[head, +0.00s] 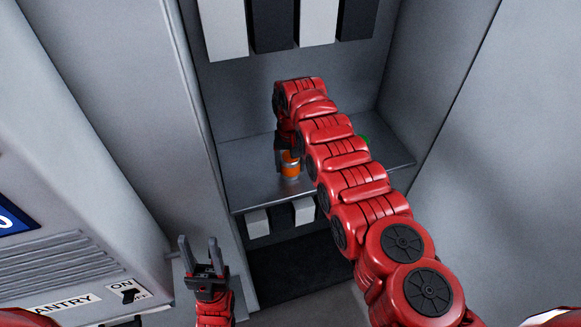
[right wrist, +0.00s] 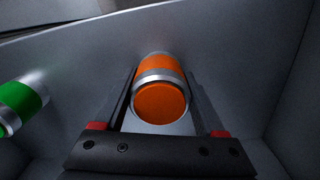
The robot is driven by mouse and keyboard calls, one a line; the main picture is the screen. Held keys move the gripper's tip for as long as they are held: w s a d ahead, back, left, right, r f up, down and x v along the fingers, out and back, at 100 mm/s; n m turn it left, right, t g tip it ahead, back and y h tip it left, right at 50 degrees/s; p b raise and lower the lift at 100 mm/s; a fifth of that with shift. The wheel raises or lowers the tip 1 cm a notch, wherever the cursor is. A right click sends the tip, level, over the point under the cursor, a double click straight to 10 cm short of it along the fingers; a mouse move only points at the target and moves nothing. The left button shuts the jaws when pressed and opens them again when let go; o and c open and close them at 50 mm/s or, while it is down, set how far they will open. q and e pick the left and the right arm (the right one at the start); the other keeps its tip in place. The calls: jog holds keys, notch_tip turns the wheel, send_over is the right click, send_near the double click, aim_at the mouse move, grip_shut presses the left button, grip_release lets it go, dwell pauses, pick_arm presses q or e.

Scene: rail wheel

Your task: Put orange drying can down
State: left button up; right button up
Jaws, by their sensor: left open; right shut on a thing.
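The orange can (head: 290,166) with silver bands is at the front part of a grey shelf (head: 252,189) inside an open cabinet. My right gripper (head: 283,160) reaches into the cabinet and is shut on the can. In the right wrist view the orange can (right wrist: 160,100) sits between the two fingers, with its orange end facing the camera. I cannot tell whether the can touches the shelf. My left gripper (head: 200,255) is open and empty, low in front of the cabinet, fingers pointing up.
A green can with silver ends (right wrist: 22,103) is at the left in the right wrist view; in the head view only a bit of green shows behind my right arm. White and dark panels (head: 318,22) hang above the shelf. Grey cabinet walls stand close on both sides.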

jog(key=shift+r, duration=0.1)
jog(key=o, duration=1.5)
jog(key=shift+f, duration=0.2)
jog(key=shift+o, duration=0.2)
jog(key=shift+r, duration=0.1)
